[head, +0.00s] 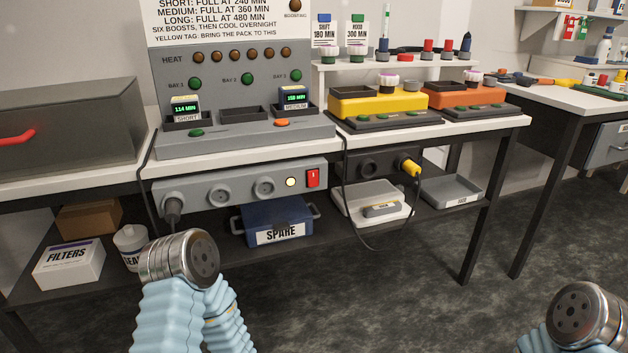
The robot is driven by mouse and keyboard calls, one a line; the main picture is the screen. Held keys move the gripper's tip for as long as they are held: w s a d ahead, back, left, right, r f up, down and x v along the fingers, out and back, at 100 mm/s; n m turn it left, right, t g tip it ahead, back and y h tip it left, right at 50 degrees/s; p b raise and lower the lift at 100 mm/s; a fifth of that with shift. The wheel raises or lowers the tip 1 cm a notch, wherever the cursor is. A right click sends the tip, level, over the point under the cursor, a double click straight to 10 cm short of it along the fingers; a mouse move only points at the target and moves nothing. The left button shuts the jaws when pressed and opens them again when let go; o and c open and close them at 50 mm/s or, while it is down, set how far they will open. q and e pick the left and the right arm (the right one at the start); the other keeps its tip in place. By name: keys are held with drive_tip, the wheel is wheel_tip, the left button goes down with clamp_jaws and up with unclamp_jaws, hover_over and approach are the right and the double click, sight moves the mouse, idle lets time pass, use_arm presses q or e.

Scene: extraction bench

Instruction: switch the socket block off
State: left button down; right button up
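The grey socket block (235,199) is fixed under the front edge of the bench. A red rocker switch (312,178) sits at its right end. A round lamp (291,182) beside the switch glows pale yellow-white. A black plug (172,208) is in the leftmost socket, and the two other sockets are empty. My two arms show at the bottom left and bottom right with light blue sleeves and metal joints, apart from the block. Neither gripper's fingers can be seen.
A dark socket strip (375,165) with a yellow plug (410,167) is right of the block. A cable loops below it. A blue SPARE case (276,215), white FILTERS box (67,263) and pale tray stand on the lower shelf. The charging station (225,60) is above. Floor in front is clear.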

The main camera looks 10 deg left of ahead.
clamp_jaws()
idle(1.6)
